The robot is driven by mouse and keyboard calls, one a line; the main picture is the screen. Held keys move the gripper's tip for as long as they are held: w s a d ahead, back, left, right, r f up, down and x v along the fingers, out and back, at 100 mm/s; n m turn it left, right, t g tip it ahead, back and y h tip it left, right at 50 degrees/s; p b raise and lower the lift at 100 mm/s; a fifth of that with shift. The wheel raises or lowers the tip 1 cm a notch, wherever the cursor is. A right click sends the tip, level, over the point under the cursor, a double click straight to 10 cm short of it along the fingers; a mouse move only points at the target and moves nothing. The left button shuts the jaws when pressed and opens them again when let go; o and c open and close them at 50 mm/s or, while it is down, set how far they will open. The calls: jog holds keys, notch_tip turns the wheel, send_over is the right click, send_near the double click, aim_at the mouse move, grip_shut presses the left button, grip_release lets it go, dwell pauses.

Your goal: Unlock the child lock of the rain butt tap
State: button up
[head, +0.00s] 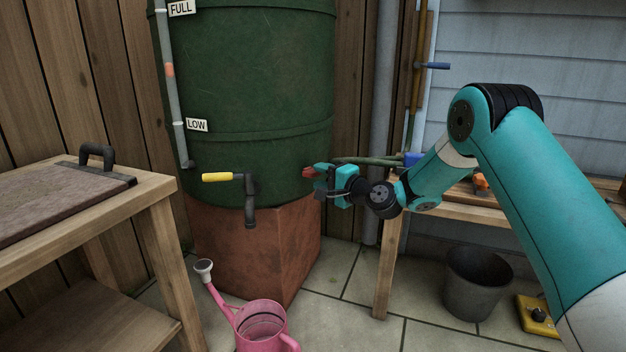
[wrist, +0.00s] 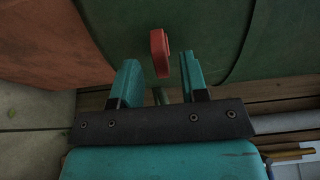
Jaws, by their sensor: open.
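The green rain butt (head: 260,90) stands on a terracotta-coloured block (head: 245,245). Its dark tap (head: 250,203), spout down, has a yellow lever (head: 217,177) pointing left. A small red tab (head: 309,172) shows at the butt's right side, well right of the tap. My gripper (head: 316,180) is open beside the butt, its fingertips close to the red tab. In the wrist view the red tab (wrist: 160,53) appears between and slightly beyond the two teal fingers, with gaps on both sides. I cannot tell whether either finger touches it, and its mounting is unclear.
A wooden bench (head: 160,190) stands at left. A pink watering can (head: 262,326) is on the paving before the block. A second bench (head: 386,265) and a dark bucket (head: 477,285) are at right. A grey downpipe (head: 380,100) rises behind my gripper.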

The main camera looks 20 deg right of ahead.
aim_at(316, 174)
jog(key=shift+b+x, duration=0.35)
jog(key=shift+x, duration=1.4)
jog(key=c, duration=0.6)
jog(key=shift+d, duration=0.1)
